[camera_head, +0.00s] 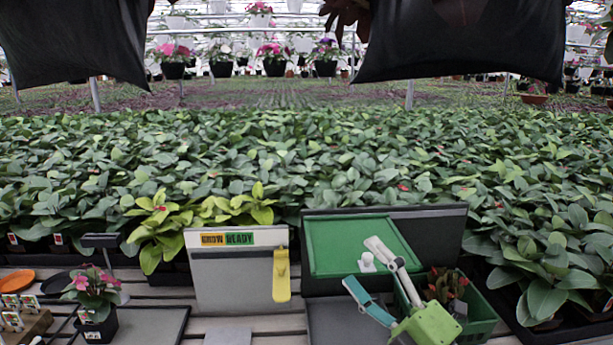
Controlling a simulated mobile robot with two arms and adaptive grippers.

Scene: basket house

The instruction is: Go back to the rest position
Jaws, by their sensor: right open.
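My right gripper (360,263) is at the lower right of the head view, over the front of the bench. It has a green body, one pale finger and one teal finger. The fingers are spread apart with nothing seen between them that they grip. They overlap a green tray or lid (330,232) and a small white knob behind them in the picture; whether they touch it I cannot tell. The gripper body covers part of a green crate (485,310) with a small reddish plant (440,283) in it. My left gripper is not in view.
A "Grow Ready" panel (215,275) with a yellow piece (281,275) stands left of the gripper. A potted pink flower (97,300) and an orange dish (17,280) are at the left. Dense green plants (330,160) fill the area behind. Dark sheets (460,45) hang above.

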